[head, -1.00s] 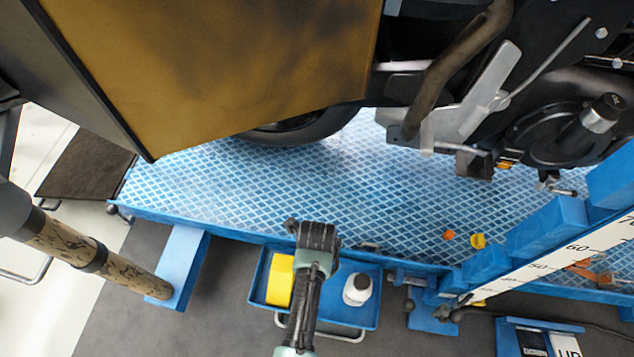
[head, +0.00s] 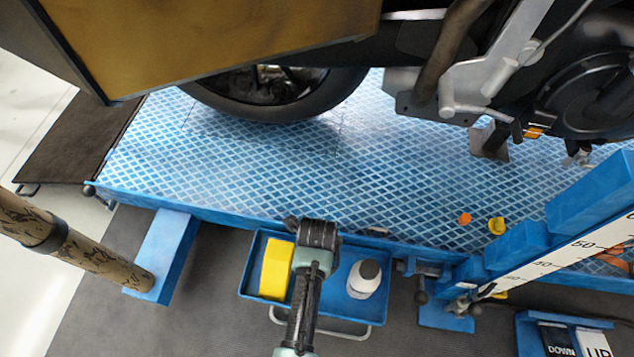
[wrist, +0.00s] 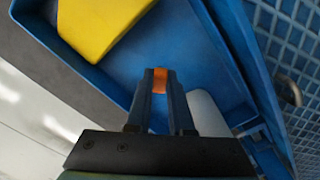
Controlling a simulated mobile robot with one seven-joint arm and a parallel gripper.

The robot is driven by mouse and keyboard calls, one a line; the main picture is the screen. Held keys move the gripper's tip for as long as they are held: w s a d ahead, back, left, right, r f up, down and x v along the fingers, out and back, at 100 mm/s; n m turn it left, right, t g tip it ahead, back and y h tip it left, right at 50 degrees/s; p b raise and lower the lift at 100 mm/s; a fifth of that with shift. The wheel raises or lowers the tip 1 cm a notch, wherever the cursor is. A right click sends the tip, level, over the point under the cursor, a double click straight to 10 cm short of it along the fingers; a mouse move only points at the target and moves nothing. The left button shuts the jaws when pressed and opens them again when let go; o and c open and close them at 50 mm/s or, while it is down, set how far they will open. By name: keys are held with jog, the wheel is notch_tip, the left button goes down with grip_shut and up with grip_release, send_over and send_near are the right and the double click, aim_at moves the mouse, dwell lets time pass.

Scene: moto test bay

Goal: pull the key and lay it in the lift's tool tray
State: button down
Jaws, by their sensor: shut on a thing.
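My gripper (wrist: 161,82) is shut on a small orange piece (wrist: 160,80), likely the key; only that part shows between the fingers. The blue tool tray (head: 250,262) hangs at the lift's front edge, and my gripper is over it. The tray's blue floor also shows below the fingers in the wrist view (wrist: 115,85). In the head view my arm's end covers the middle of the tray and hides the fingertips. I cannot tell the height of the orange piece above the tray floor.
A yellow block (head: 276,270) lies in the tray's left part and a white bottle (head: 364,280) stands in its right part. Orange (head: 464,218) and yellow (head: 496,226) pieces lie on the lift deck (head: 390,170). A motorcycle wheel (head: 280,100) stands behind.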

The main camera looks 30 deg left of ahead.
jog(key=c, duration=0.7)
grip_release()
notch_tip(320, 180, up, 13)
jog(key=p, duration=0.8)
jog(key=shift+p, duration=0.3)
